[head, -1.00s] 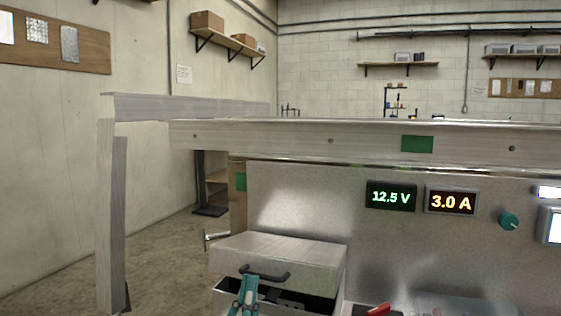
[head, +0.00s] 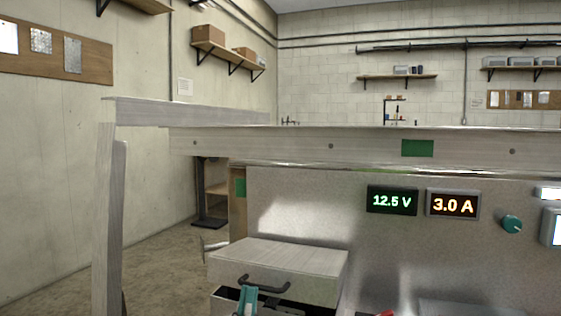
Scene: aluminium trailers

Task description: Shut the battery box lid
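The battery box lid (head: 285,257), pale brushed metal with a front skirt, is at the bottom centre of the head view. It is partly open: a dark gap shows between its front edge and the box (head: 225,303). A black bar handle (head: 265,287) is on the lid's front. My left gripper (head: 247,293), with teal fingers, is at the left end of this handle, its tips just below or against the bar. I cannot tell whether the fingers are closed on it. The lower part of the gripper and box is cut off by the frame. My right gripper is not in view.
A metal panel with a 12.5 V display (head: 392,200), a 3.0 A display (head: 453,204) and a teal knob (head: 511,224) stands behind and right of the box. A metal rail (head: 290,146) crosses above. A red item (head: 385,313) shows at the bottom edge.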

